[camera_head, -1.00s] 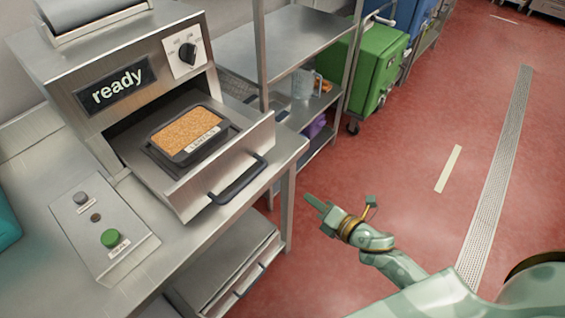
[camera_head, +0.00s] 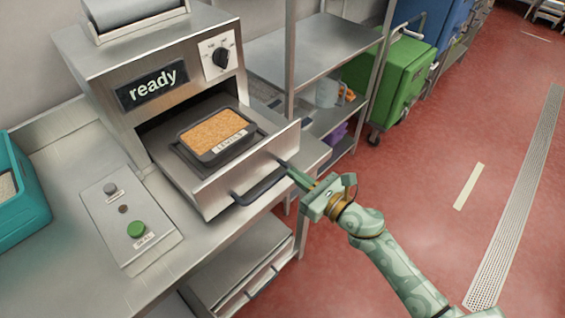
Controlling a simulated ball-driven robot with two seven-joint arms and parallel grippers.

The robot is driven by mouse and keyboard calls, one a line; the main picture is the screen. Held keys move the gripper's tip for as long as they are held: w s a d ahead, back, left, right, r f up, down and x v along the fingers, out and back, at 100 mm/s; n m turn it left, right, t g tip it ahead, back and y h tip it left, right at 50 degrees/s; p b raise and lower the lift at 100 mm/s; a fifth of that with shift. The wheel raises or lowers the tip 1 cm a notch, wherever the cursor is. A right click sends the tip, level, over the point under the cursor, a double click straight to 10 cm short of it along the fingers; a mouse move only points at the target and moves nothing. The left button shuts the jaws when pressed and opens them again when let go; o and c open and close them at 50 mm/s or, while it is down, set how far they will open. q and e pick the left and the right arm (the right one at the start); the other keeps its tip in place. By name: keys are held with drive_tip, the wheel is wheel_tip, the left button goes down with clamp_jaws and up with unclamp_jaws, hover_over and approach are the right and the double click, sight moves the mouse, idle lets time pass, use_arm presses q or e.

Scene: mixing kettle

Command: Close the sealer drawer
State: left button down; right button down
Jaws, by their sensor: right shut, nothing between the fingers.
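The sealer (camera_head: 110,62) is a steel machine with a "ready" display, standing on a steel counter. Its drawer (camera_head: 215,188) is pulled out toward the front right. A dark tray of orange-brown food (camera_head: 212,133) with a white label sits in the drawer. The drawer's dark bar handle (camera_head: 262,188) is on its front face. My right gripper (camera_head: 290,172) is shut and empty, its fingertips at the right end of the drawer front, close to the handle. I cannot tell whether they touch it. My left gripper is not in view.
A control box (camera_head: 128,222) with a green button is on the counter, left of the drawer. A teal bin (camera_head: 22,205) stands at the far left. A steel shelf rack (camera_head: 300,55) and a green wheeled bin (camera_head: 405,75) are behind. Red floor at right is clear.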

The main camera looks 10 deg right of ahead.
sight(273, 158)
drive_tip(key=x, duration=0.5)
drive_tip(key=shift+w+a, duration=0.1)
drive_tip(key=shift+w, duration=0.05)
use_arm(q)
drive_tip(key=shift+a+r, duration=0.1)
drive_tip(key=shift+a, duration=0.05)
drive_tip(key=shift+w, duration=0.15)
